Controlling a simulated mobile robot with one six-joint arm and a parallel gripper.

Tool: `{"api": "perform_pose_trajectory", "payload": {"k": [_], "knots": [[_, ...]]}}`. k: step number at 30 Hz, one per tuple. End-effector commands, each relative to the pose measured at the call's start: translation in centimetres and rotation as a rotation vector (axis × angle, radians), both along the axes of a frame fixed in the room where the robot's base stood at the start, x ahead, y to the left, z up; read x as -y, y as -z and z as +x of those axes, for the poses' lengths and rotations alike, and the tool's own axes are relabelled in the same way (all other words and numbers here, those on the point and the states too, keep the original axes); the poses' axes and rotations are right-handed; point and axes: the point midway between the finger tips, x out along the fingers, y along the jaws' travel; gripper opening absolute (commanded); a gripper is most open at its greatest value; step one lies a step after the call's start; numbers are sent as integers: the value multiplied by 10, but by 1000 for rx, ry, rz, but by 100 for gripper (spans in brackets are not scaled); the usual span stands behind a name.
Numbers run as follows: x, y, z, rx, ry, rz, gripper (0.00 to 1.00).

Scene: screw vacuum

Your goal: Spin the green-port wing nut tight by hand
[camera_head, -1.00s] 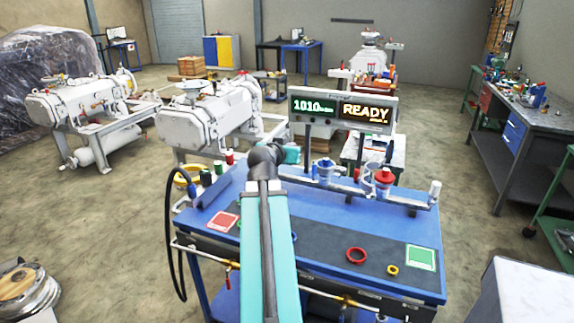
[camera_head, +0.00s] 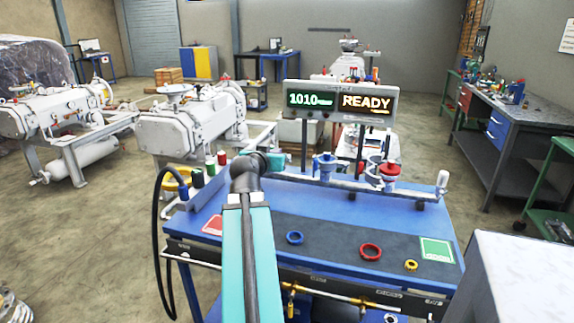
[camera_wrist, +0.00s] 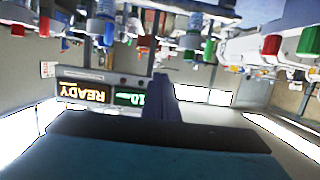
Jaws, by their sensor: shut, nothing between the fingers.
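I cannot pick out the green-port wing nut in either view. A rail of ports (camera_head: 330,183) runs along the back of the blue bench, with a blue-topped fitting (camera_head: 325,165) and a red-topped fitting (camera_head: 389,175) on it. In the wrist view, which is upside down, blue-capped fittings (camera_wrist: 190,40) hang at the top, with a small green part (camera_wrist: 208,50) close by. My gripper (camera_wrist: 163,88) is shut and empty in the wrist view, apart from the fittings. In the head view its tips are not clear beyond my wrist.
The blue bench (camera_head: 330,215) carries a blue ring (camera_head: 295,237), a red ring (camera_head: 370,250), a yellow ring (camera_head: 411,265), a red pad (camera_head: 212,225) and a green pad (camera_head: 436,249). A display (camera_head: 340,102) reads 1010 and READY. A black hose (camera_head: 157,235) loops at left.

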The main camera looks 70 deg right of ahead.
Motion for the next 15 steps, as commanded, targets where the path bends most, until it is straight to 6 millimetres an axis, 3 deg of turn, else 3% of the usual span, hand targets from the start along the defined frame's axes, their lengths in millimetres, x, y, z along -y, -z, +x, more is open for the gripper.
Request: {"api": "perform_pose_trajectory", "payload": {"k": [15], "knots": [[11,-2,-17,0,26,0,0]]}}
